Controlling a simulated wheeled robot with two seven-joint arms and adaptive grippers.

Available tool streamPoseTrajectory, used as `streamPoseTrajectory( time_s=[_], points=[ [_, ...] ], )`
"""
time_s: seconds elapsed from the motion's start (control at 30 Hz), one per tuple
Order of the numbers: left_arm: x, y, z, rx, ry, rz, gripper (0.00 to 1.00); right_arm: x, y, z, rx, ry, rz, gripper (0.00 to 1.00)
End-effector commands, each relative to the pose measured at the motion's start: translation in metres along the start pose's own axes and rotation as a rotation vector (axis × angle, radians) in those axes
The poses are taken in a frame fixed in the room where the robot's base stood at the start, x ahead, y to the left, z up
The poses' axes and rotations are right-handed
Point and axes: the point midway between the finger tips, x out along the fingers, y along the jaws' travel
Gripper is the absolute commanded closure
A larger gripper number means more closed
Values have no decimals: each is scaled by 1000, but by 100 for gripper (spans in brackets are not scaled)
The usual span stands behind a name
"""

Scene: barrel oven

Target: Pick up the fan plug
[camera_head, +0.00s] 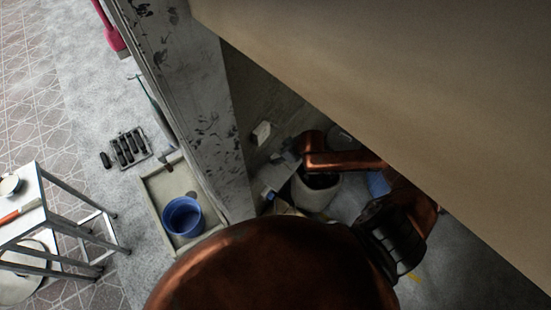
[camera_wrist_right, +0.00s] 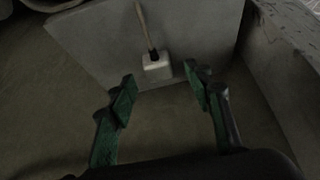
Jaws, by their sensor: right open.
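The fan plug (camera_wrist_right: 156,63) shows in the right wrist view as a small pale block with a cord (camera_wrist_right: 146,25) running up from it. It sits against the lower part of a grey panel (camera_wrist_right: 195,35). My right gripper (camera_wrist_right: 163,88) is open, with its green fingertips apart on either side of the space just below the plug. Nothing is between the fingers, and I cannot tell the exact depth gap to the plug. In the head view, my copper arm reaches under a large tan surface, and I cannot make out the fingertips or the plug clearly. My left gripper is not in view.
The tan surface (camera_head: 400,90) hangs over the right side, beside a stained grey pillar (camera_head: 195,80). A pale bucket (camera_head: 318,192) stands near my arm. A blue bowl (camera_head: 183,216) sits in a tray (camera_head: 157,190). A metal stand (camera_head: 42,205) is at left.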

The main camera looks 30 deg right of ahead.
Motion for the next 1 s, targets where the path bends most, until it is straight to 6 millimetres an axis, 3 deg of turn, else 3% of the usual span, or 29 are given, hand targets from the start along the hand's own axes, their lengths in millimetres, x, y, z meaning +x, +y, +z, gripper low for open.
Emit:
streamPoseTrajectory(
  time_s=[0.2,0.47,1.0],
  points=[
    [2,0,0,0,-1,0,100,27,0,1,-1,0,-1,54],
    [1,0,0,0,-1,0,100,30,1,1,-2,0,0,54],
    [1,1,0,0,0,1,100,29,1,1,-2,0,0,89]
  ],
)
